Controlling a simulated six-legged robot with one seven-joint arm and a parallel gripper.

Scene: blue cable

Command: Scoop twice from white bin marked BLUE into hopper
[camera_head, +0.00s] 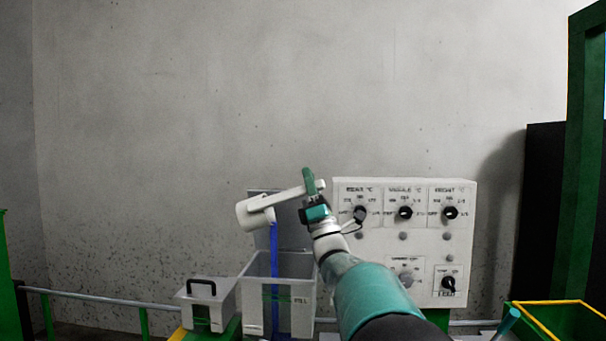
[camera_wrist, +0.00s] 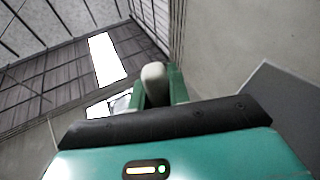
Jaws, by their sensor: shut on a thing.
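My gripper (camera_head: 311,186) is shut on the handle of a white scoop (camera_head: 256,213); in the wrist view the pale handle end (camera_wrist: 153,80) sits between the green fingers. The scoop is tilted above a white bin (camera_head: 303,318) whose label seems to read FILL. A blue stream (camera_head: 274,255) falls from the scoop's mouth down past the bin's rim. I cannot tell whether it runs inside the bin or in front of its wall. No bin marked BLUE is readable, and the hopper cannot be told for sure.
A white control panel (camera_head: 460,195) with several black knobs stands close right of my arm. A small grey box with a black handle (camera_head: 209,290) stands left of the bin. A rail (camera_head: 100,297) runs low at left. A green, yellow-edged container (camera_head: 560,318) is at lower right.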

